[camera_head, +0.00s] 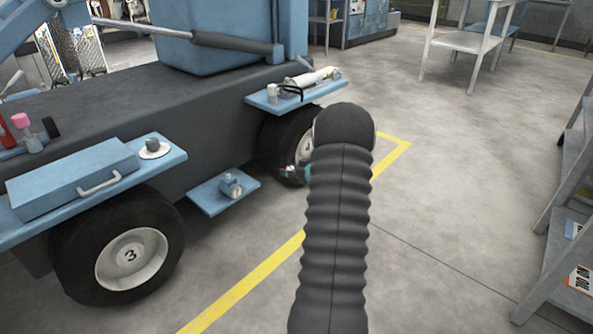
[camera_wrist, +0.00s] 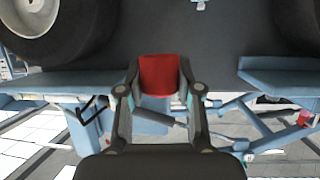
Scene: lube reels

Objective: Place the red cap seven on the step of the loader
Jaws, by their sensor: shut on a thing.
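The red cap (camera_wrist: 158,76) sits between the fingers of my gripper (camera_wrist: 160,72) in the wrist view, and the gripper is shut on it. In the head view, my dark ribbed arm hides the cap and most of the gripper. A little of the gripper shows beside the far wheel. The loader's step (camera_head: 205,197) is a light blue plate low between the two wheels. A small blue-grey fitting (camera_head: 231,185) stands on it. The gripper is to the right of the step, clearly apart from it.
The near wheel (camera_head: 131,255), marked 3, and the far wheel (camera_head: 283,150) flank the step. A blue fender shelf (camera_head: 175,160) carries a blue box (camera_head: 72,178). Another shelf (camera_head: 262,101) is above the far wheel. Open floor (camera_head: 430,230) lies to the right, before a grey rack (camera_head: 560,220).

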